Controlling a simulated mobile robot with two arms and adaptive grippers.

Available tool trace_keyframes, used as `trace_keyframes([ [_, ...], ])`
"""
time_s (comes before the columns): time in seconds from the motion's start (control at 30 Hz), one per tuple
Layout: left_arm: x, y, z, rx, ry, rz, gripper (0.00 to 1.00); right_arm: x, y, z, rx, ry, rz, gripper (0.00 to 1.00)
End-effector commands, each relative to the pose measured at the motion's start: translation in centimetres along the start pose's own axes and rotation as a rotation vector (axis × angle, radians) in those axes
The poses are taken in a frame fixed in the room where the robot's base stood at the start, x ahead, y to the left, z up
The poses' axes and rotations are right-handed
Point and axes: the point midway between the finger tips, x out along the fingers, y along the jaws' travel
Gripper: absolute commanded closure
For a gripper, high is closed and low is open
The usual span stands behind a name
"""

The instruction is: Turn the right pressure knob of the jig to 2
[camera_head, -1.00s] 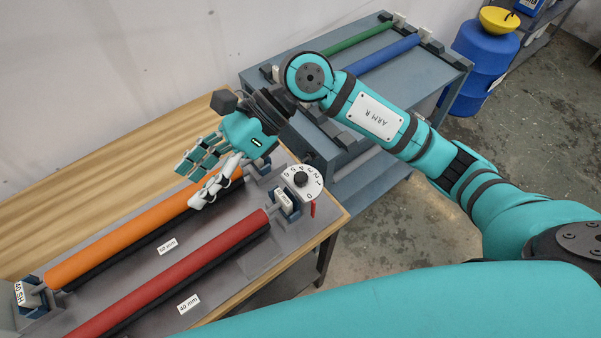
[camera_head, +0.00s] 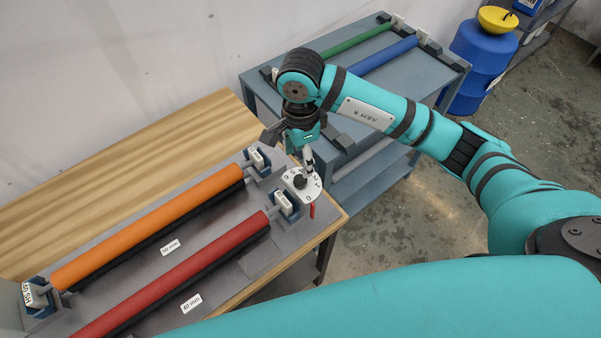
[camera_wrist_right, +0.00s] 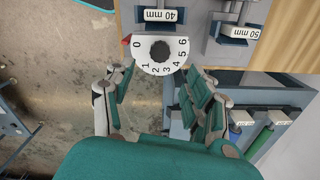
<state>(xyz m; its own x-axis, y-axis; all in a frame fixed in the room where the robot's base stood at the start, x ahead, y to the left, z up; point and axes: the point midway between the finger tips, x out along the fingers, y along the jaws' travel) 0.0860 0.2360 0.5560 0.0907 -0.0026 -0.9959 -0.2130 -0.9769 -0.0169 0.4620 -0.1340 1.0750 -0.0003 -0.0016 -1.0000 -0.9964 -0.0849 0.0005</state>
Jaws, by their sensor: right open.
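The right pressure knob is a black knob (camera_head: 299,182) on a white numbered dial (camera_head: 288,176) at the right end of the jig (camera_head: 215,262). In the right wrist view the dial (camera_wrist_right: 160,66) shows 0 to 6, and the red marker (camera_wrist_right: 126,40) is beside the 0. My right gripper (camera_head: 292,153) is open and points down just above and behind the dial, apart from the knob. In the right wrist view its fingers (camera_wrist_right: 160,88) are spread on either side, below the knob. The fingers partly cover the dial in the head view. My left gripper is out of view.
An orange roller (camera_head: 150,228) and a red roller (camera_head: 175,283) lie on the jig, close left of the dial. A blue-grey cart (camera_head: 360,90) with green and blue rollers stands behind. Bare wooden table (camera_head: 110,160) lies at the back left.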

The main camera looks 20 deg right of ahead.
Motion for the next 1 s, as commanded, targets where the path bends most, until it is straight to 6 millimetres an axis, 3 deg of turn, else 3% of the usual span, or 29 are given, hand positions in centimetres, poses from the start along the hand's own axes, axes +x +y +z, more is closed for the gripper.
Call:
trace_keyframes([
  [0.2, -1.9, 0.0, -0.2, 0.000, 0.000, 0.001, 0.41, 4.5, 0.2, 0.1, 0.001, -0.002, 0.007, 0.45],
  [0.43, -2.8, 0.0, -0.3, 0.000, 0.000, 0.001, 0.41, 7.9, 0.1, 0.1, 0.000, -0.001, 0.002, 0.45],
  [0.87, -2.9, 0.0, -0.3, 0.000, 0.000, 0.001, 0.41, 9.1, 0.0, 0.1, -0.002, -0.001, 0.000, 0.45],
  [1.0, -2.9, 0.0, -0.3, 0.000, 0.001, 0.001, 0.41, 9.1, 0.0, 0.1, -0.002, -0.002, 0.000, 0.62],
])
